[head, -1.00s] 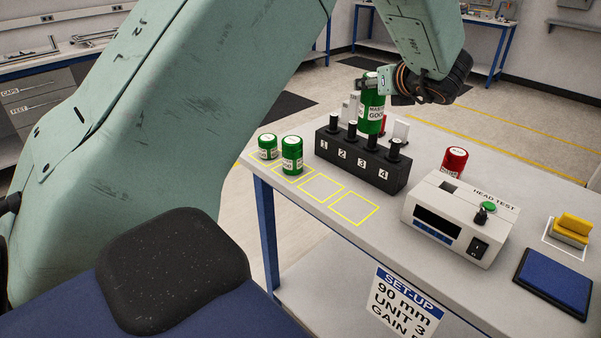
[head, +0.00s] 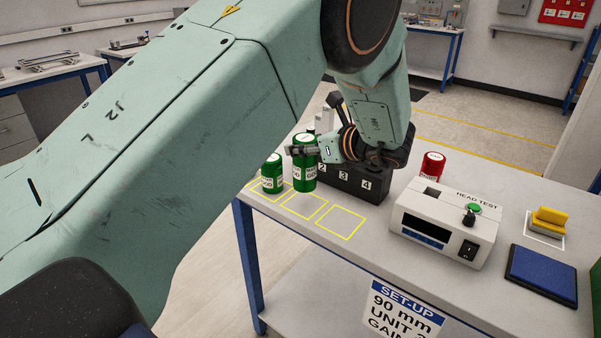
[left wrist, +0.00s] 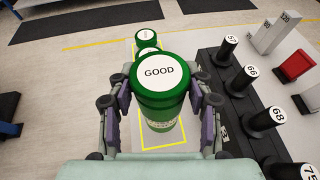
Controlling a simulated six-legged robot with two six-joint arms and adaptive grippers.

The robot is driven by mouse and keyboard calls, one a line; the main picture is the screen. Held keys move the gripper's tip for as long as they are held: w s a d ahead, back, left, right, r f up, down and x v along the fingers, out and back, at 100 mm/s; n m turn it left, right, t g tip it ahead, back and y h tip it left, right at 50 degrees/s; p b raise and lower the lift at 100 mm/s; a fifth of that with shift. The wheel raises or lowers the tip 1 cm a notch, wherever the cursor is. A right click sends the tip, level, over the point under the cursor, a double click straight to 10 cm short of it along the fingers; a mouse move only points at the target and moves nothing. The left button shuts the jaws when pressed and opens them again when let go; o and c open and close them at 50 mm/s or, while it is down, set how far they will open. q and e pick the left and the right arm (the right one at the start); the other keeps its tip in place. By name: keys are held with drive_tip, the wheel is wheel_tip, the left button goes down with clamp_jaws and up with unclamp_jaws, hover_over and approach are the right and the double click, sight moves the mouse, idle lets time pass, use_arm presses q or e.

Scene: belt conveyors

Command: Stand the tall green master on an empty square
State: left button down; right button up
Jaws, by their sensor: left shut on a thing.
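The tall green master (head: 304,173), with a white label and a white top reading GOOD, is upright in my left gripper (head: 318,150). The left wrist view shows the fingers on both sides of the master (left wrist: 160,92). Its base is over or in a yellow-outlined square (left wrist: 165,149); I cannot tell whether it touches the table. A shorter green can (head: 271,176) stands just left of it. The nearest yellow square (head: 341,222) is empty. My right gripper is not in view.
A black rack (head: 352,183) with numbered posts stands close right of the master, partly behind my arm. A red can (head: 431,166), the HEAD TEST box (head: 443,223), a blue pad (head: 541,274) and a yellow block (head: 550,221) are further right. The table's front edge is near the squares.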

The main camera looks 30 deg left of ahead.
sight(313, 165)
use_arm(q)
drive_tip(key=shift+d+f, duration=0.1)
drive_tip(key=shift+f, duration=0.8)
wheel_tip(313, 165, down, 3)
drive_tip(key=shift+s+r, duration=0.1)
drive_tip(key=shift+s, duration=0.05)
drive_tip(key=shift+w+f, duration=0.2)
drive_tip(key=shift+w, duration=0.05)
drive_tip(key=c, duration=0.9)
unclamp_jaws()
drive_tip(key=shift+s, duration=0.1)
drive_tip(key=o, duration=0.3)
drive_tip(key=shift+s+r, duration=0.2)
drive_tip(key=shift+s, duration=0.05)
drive_tip(key=shift+w+f, duration=0.2)
drive_tip(key=shift+w, duration=0.05)
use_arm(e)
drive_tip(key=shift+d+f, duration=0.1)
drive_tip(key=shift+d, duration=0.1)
use_arm(q)
drive_tip(key=shift+s+r, duration=0.1)
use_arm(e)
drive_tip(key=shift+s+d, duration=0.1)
